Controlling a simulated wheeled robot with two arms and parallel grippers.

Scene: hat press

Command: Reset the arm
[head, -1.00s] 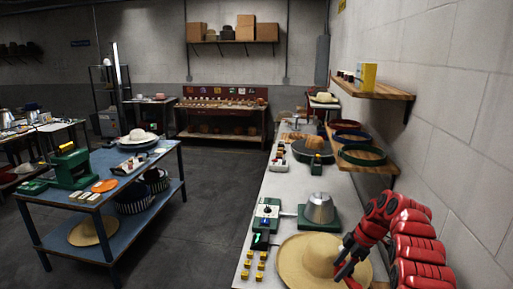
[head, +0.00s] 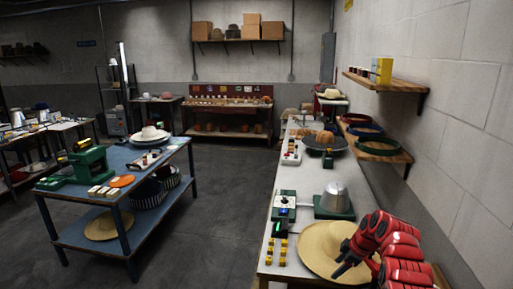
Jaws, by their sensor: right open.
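My right arm is red and comes in from the lower right. My right gripper (head: 343,268) is open, with dark fingers above the right part of the brim of a straw hat (head: 318,250). No object shows between its fingers; whether they touch the brim I cannot tell. The straw hat lies flat on the white-topped bench (head: 264,262), its crown partly behind my arm. My left gripper is not in view.
A grey metal hat form on a green base (head: 335,197) stands behind the hat. Wall shelves (head: 385,84) are at the right. A blue table (head: 62,207) stands left across clear floor.

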